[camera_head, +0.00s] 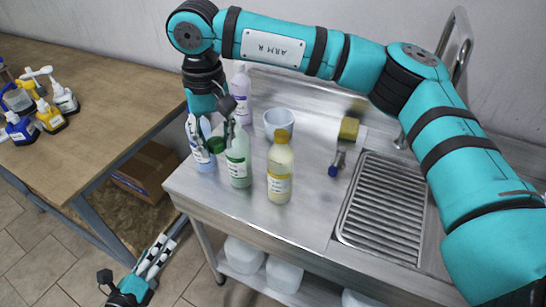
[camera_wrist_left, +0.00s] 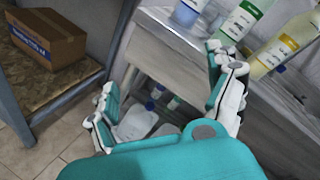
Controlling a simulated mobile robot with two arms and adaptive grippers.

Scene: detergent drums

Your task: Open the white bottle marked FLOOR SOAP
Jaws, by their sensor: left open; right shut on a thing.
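My right gripper (camera_head: 214,139) points down at the left end of the steel counter, shut on a dark green cap (camera_head: 215,145). Close by stand a pale blue bottle (camera_head: 203,160), partly hidden by the gripper, and a pale green bottle (camera_head: 238,165). A yellow bottle (camera_head: 279,178) with a yellow cap stands to their right, and a pale lavender bottle (camera_head: 243,100) behind. No label reads as FLOOR SOAP; the print is too small. My left gripper (camera_head: 163,245) is open and empty, low beside the counter; its spread fingers show in the left wrist view (camera_wrist_left: 160,70).
White jugs (camera_head: 243,254) stand on the lower shelf. A white tub (camera_head: 279,121), a yellow sponge (camera_head: 349,129) and a ribbed drainboard (camera_head: 384,210) are on the counter. A cardboard box (camera_head: 143,171) sits under the wooden table (camera_head: 100,90), which holds several small bottles.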

